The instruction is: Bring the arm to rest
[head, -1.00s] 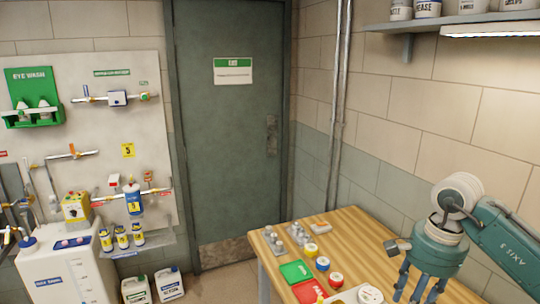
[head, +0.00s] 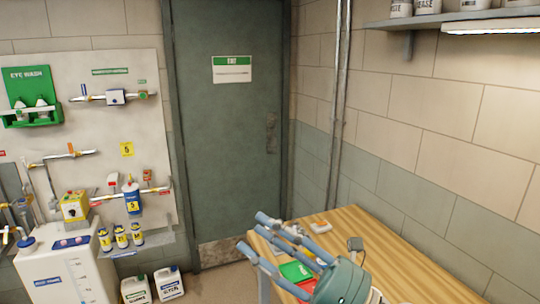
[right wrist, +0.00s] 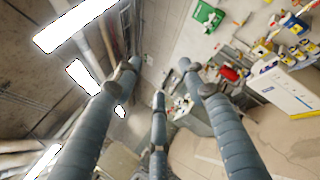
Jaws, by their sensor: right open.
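My right gripper (head: 268,236) reaches over the wooden table in the head view, its blue-grey fingers pointing up and to the left. The fingers are spread open and hold nothing. In the right wrist view the fingers of my right gripper (right wrist: 158,78) frame an empty gap. The gripper's teal body hides much of the table's front, and part of a green card (head: 296,271) shows beside the fingers. My left gripper is not in view.
The wooden table (head: 390,262) stands against the right wall, below a shelf (head: 450,22). A closed grey door (head: 232,150) is behind. At left are a panel with pipes and valves (head: 90,130), a white tank (head: 68,272) and two jugs (head: 152,286) on the floor.

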